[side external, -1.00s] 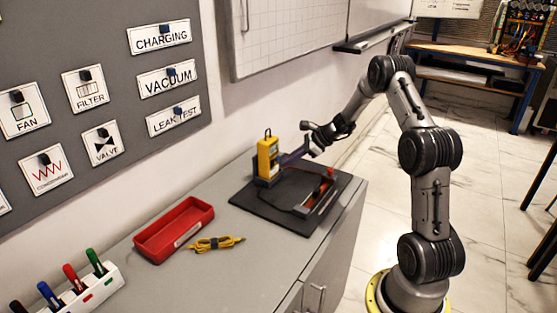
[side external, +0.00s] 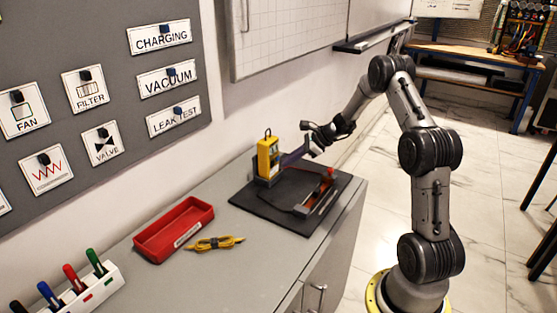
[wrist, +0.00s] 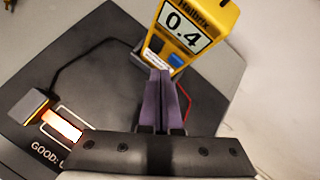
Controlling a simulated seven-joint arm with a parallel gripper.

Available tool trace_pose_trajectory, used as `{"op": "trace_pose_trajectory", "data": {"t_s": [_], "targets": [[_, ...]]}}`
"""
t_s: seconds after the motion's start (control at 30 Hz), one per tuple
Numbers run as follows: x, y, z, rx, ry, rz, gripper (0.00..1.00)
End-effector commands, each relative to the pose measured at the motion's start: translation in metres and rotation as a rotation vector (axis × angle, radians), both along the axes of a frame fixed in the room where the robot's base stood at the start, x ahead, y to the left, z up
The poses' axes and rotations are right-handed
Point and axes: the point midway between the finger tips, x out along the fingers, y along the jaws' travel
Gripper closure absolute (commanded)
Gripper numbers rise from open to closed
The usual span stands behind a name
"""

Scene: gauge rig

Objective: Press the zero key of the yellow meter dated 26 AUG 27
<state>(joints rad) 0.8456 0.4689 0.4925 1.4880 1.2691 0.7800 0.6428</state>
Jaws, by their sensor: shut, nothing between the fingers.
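The yellow meter (side external: 268,157) stands upright on the black mat (side external: 248,202) in the side view. In the wrist view the yellow meter (wrist: 217,22) shows a display reading 0.4, a blue key (wrist: 175,60) and a darker key beside it. A small white label sits low on its face; its date is too small to read. My gripper (wrist: 160,73) is shut and empty, its purple fingertips close in front of the meter's lower face, by the label and keys. I cannot tell whether they touch it. In the side view my gripper (side external: 284,160) is just right of the meter.
A gauge block with a red part (side external: 322,188) is on the mat's right side. The wrist view shows a lit panel (wrist: 61,127) beside a cable. A red tray (side external: 174,232) and a yellow cable bundle (side external: 214,244) lie on the grey bench, left of the mat.

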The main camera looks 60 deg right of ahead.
Motion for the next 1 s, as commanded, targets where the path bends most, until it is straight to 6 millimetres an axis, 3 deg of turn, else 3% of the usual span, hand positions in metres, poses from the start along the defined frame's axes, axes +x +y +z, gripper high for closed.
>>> {"op": "trace_pose_trajectory", "data": {"t_s": [1.0], "targets": [[0.0078,0.0004,0.0,0.0,0.0,0.001,1.0]]}}
